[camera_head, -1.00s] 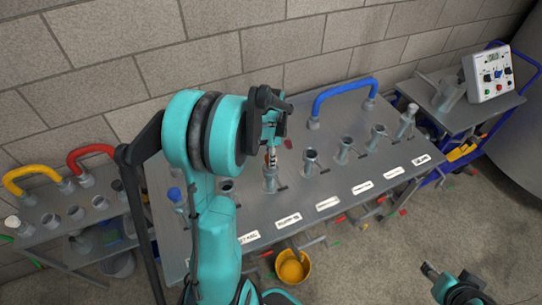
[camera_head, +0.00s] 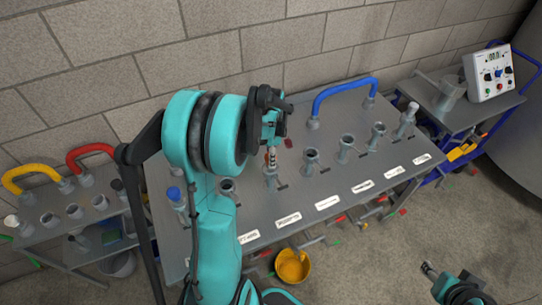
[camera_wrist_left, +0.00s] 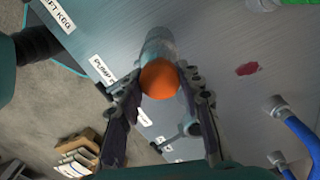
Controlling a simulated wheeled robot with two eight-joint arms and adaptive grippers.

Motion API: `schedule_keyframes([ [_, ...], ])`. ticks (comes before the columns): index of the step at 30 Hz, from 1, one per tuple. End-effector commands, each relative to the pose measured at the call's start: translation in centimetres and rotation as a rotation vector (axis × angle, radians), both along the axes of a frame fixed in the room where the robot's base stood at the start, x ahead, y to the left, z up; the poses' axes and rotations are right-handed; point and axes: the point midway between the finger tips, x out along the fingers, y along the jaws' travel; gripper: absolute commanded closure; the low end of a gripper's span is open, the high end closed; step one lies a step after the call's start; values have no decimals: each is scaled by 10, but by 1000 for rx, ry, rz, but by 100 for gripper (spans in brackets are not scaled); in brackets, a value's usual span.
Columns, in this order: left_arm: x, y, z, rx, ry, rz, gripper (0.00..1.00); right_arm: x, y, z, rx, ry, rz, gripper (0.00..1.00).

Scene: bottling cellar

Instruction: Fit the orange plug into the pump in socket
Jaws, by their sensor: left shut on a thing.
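The orange plug (camera_wrist_left: 159,79) is between the fingers of my left gripper (camera_wrist_left: 158,92) in the left wrist view, its round orange end toward the camera. The fingers are shut on it from both sides. A grey socket (camera_wrist_left: 157,42) lies directly beyond the plug, beside a label (camera_wrist_left: 101,70) that begins "PUMP"; the rest is hidden. I cannot tell whether the plug is inside the socket. My right gripper (camera_head: 430,269) shows small at lower right, away from the table.
The grey table (camera_head: 318,180) carries a row of upright sockets, a blue hose loop (camera_head: 343,92) behind them and a blue-capped fitting (camera_head: 175,195) at left. A left bench has a yellow loop (camera_head: 28,174) and a red loop (camera_head: 88,154). A control box (camera_head: 489,75) stands at right.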

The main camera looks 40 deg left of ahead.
Motion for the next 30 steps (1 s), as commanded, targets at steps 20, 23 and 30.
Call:
schedule_keyframes([
  [20, 0, 0, -3, 0, 0, 0, 40, 0, 0, -2, 0, 0, 0, 50],
  [23, 0, 0, -3, 0, 0, 0, 40, 0, 0, -2, 0, 0, 0, 50],
  [30, 0, 0, 16, 0, 0, 0, 40, 0, 0, -2, 0, 0, 0, 50],
])
